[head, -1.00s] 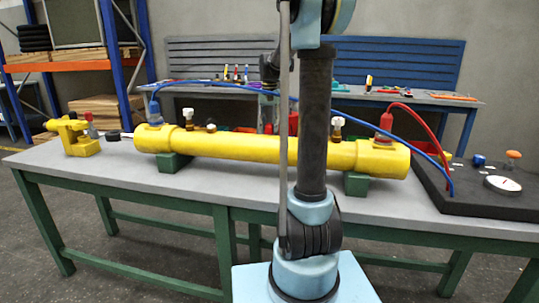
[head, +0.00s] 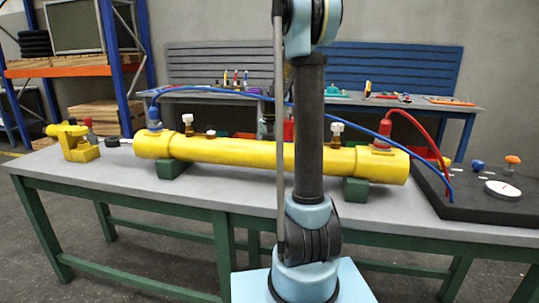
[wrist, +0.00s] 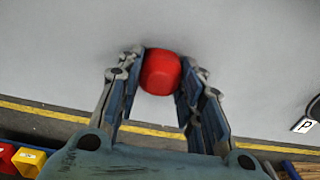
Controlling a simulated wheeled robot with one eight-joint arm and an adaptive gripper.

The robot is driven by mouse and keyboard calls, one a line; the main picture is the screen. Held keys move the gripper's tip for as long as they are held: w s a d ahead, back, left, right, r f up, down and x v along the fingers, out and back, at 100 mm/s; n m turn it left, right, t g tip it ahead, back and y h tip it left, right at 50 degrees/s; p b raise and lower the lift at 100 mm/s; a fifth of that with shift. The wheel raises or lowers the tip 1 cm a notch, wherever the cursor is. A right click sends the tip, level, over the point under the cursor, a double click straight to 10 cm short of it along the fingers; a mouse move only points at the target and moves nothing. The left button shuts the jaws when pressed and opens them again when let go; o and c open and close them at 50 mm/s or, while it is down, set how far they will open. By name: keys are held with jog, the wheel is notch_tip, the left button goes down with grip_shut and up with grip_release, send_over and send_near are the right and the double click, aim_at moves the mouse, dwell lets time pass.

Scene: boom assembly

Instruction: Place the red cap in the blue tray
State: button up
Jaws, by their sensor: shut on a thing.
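The red cap (wrist: 160,74) is between the fingertips of my gripper (wrist: 163,62) in the wrist view. The fingers press on it from both sides, and a plain grey surface shows behind it. I cannot tell how far the cap is from that surface. In the head view my own arm hides most of the gripper and the cap. I cannot make out the blue tray clearly in either view.
A long yellow cylinder (head: 250,150) lies on green blocks across the grey table (head: 120,180). Blue and red hoses arch over it. A dark panel (head: 490,200) is at the right. In the wrist view, a yellow bin (wrist: 28,158) shows at lower left.

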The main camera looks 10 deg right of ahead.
jog(key=o, duration=1.1)
